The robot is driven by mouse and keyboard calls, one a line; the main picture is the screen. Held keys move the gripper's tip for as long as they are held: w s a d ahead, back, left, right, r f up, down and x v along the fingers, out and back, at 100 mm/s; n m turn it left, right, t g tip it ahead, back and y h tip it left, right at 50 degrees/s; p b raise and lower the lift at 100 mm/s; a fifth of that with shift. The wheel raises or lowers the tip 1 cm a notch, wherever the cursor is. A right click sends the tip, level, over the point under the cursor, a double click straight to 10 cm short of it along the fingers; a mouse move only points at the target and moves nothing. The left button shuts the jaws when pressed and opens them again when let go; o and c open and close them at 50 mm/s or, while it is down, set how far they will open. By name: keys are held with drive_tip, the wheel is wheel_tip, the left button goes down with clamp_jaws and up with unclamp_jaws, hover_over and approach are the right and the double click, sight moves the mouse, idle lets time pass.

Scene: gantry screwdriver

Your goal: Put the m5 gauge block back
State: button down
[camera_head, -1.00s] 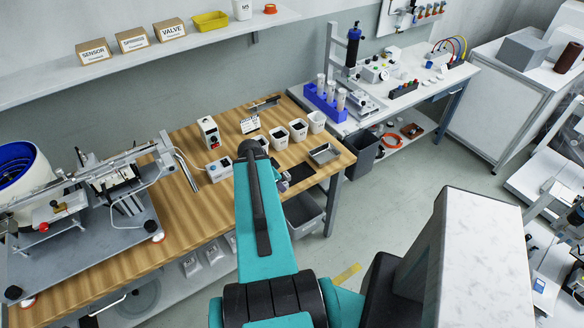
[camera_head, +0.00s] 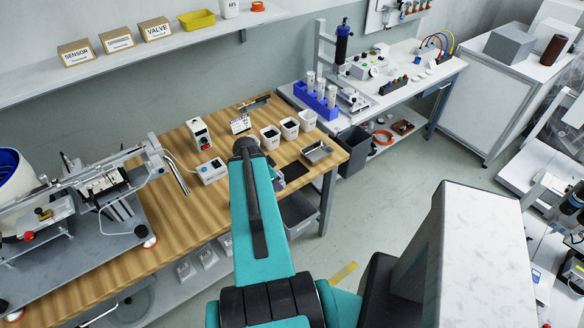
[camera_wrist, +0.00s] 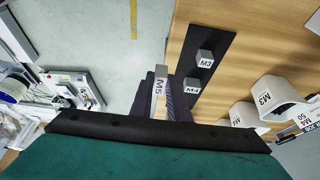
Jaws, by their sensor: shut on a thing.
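The M5 gauge block (camera_wrist: 160,88) is a light metal bar marked M5, held between the dark fingers of my gripper (camera_wrist: 165,96) in the wrist view. My gripper is shut on it, and it appears just off the table edge, beside the black strip (camera_wrist: 194,100). On that strip sit the M3 block (camera_wrist: 205,58) and the M4 block (camera_wrist: 192,85), spaced apart. In the head view the dark strip (camera_head: 294,171) lies near the bench's front edge, and my gripper (camera_head: 277,181) is mostly hidden behind my arm.
The wooden bench (camera_head: 180,200) carries white cups (camera_head: 289,127) behind the strip and a metal tray (camera_head: 317,151) to its right. Clear floor (camera_head: 400,190) lies right of the bench.

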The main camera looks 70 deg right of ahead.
drive_tip(key=shift+d+f+b, duration=0.25)
drive_tip(key=shift+d+b, duration=0.45)
drive_tip(key=shift+b, duration=2.05)
drive_tip(key=b, duration=0.4)
drive_tip(key=shift+s+d, duration=0.1)
drive_tip(key=shift+d, duration=0.2)
drive_tip(key=shift+d+r, duration=0.25)
drive_tip(key=shift+d, duration=0.2)
drive_tip(key=d+p, duration=0.1)
drive_tip(key=d, duration=0.3)
drive_tip(key=d+f+p, duration=0.1)
drive_tip(key=d, duration=0.3)
drive_tip(key=d+p, duration=0.2)
drive_tip(key=d, duration=0.2)
drive_tip(key=shift+s+d+f, duration=0.1)
drive_tip(key=shift+s+f, duration=0.05)
drive_tip(key=shift+s, duration=0.1)
drive_tip(key=shift+f, duration=0.15)
drive_tip(key=shift+f+p, duration=1)
drive_tip(key=shift+f, duration=0.65)
drive_tip(key=shift+f, duration=0.15)
drive_tip(key=c, duration=1.7)
unclamp_jaws()
